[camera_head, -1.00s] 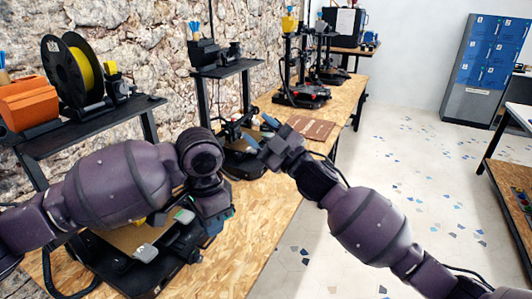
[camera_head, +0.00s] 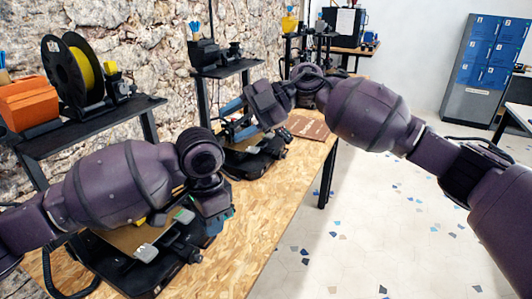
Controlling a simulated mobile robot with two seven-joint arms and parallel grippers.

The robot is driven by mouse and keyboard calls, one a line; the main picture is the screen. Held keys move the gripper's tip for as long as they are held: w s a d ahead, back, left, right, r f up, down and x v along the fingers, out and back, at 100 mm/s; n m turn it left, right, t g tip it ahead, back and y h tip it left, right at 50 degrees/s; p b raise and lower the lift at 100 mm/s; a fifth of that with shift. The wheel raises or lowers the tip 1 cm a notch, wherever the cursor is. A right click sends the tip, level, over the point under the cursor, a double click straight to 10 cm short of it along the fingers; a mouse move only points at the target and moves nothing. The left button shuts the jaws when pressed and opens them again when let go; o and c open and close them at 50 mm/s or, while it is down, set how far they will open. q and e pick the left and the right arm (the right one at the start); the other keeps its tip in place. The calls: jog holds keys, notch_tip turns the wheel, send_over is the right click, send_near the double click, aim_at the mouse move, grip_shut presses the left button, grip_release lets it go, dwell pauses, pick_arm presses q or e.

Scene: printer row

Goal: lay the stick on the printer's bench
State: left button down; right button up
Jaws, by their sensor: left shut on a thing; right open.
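The printer's bench (camera_head: 262,215) is a long wood-chip top running from the lower left to the back. My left gripper (camera_head: 212,232) points down over the front printer (camera_head: 120,268) on this bench. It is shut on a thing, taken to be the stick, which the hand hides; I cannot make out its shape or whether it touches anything. My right gripper (camera_head: 236,118) is open, with its two blue fingers apart, above the second printer (camera_head: 250,160) farther along the bench.
A black shelf (camera_head: 75,135) with a yellow filament spool (camera_head: 72,72) and an orange box (camera_head: 27,104) stands at the left wall. A brown flat board (camera_head: 308,127) lies beyond the second printer. The bench's front strip is bare.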

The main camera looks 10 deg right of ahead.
jog(key=s+d+f+m+g+h, duration=0.3)
jog(key=d+f+m+h, duration=0.2)
jog(key=d+f+m, duration=0.15)
jog(key=w+x, duration=0.1)
jog(key=x, duration=1.1)
jog(key=shift+a+f+n, duration=0.25)
jog(key=shift+a+n, duration=0.1)
grip_shut()
pick_arm(q)
jog(key=c, duration=0.9)
grip_release()
jog(key=shift+c, duration=0.2)
jog(key=shift+r, duration=0.15)
